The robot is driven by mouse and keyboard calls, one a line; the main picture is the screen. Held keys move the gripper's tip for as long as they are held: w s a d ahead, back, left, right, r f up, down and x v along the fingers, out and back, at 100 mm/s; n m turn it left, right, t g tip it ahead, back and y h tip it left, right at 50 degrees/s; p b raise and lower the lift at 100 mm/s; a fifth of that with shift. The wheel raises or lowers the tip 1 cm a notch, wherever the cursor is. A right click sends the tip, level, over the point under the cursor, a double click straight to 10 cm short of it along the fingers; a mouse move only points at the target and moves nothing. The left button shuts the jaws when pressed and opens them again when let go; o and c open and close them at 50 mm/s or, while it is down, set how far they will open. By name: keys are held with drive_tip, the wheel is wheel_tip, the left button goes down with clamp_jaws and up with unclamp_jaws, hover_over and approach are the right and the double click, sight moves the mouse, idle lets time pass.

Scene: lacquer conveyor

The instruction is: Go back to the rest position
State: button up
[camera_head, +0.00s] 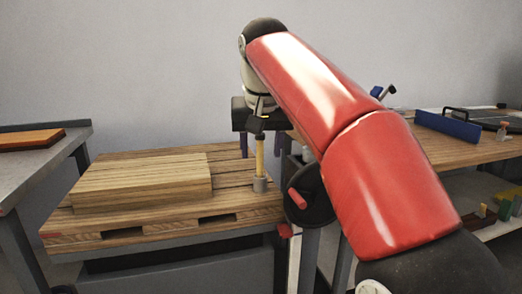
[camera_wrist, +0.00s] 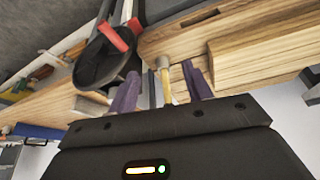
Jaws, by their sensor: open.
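My gripper (camera_head: 260,146) is at the end of my red arm, above the right corner of a wooden pallet. Its two purple fingers are apart, and they also show in the wrist view (camera_wrist: 162,86). A slim upright tool with a yellow shaft (camera_head: 260,157) and grey foot stands at the pallet's right corner. In the wrist view the shaft (camera_wrist: 166,84) appears between the fingers. I cannot tell whether they touch it; the fingers look spread apart from it.
A thick wooden block (camera_head: 145,182) lies on the pallet (camera_head: 240,203). A black wheel with a red handle (camera_head: 308,195) is just right of the pallet. A wooden bench (camera_head: 450,153) with a blue item (camera_head: 447,125) stands right. A grey table (camera_head: 25,163) stands left.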

drive_tip(key=s+d+f, duration=0.9)
drive_tip(key=s+d, duration=0.1)
drive_tip(key=s, duration=0.1)
drive_tip(key=s+d+f, duration=0.2)
drive_tip(key=s+f, duration=0.4)
drive_tip(key=f, duration=0.2)
drive_tip(key=s+d+f+m+t, duration=0.1)
drive_tip(key=s+d+f, duration=0.2)
drive_tip(key=s+f, duration=0.4)
drive_tip(key=shift+d+f, duration=0.15)
drive_tip(key=shift+f, duration=0.2)
